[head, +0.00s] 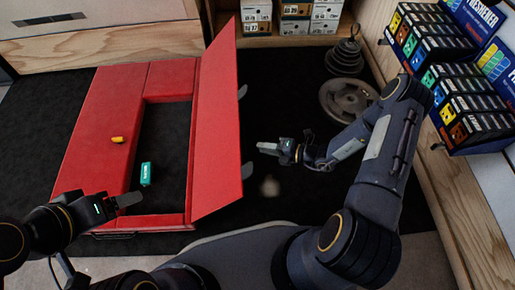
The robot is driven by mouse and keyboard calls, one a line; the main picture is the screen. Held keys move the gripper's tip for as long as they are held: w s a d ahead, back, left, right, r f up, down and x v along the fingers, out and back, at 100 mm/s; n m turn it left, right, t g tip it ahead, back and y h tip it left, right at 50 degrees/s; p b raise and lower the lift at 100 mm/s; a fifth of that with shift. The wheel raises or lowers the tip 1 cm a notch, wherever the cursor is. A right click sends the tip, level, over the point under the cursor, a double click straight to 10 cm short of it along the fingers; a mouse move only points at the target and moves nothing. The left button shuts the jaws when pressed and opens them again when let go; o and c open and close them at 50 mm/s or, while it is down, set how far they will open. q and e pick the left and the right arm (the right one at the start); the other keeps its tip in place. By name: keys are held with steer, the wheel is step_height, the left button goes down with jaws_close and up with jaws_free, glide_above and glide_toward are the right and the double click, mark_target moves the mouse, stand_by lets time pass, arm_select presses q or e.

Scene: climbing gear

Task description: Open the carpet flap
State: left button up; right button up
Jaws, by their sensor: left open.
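A low red carpeted piece (90,130) lies on the dark floor at the left, with a rectangular opening showing black inside. Its red flap (218,125) stands raised and tilted along the right side of the opening. My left gripper (128,199) is open, over the lower left of the red piece and apart from the flap. My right gripper (268,149) is to the right of the flap, pointing left, with a visible gap to it. Its finger spacing is not clear.
A small yellow item (118,139) lies on the red surface; a teal item (145,174) is at the opening's left edge. Weight plates (350,98) stand at the back right. Boxes (295,20) fill a back shelf, and an air freshener display (470,110) stands right.

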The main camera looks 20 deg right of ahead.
steer(key=b+x, duration=0.2)
steer(key=x, duration=0.5)
steer(key=shift+a, duration=0.45)
steer(key=shift+w, duration=0.1)
jaws_close()
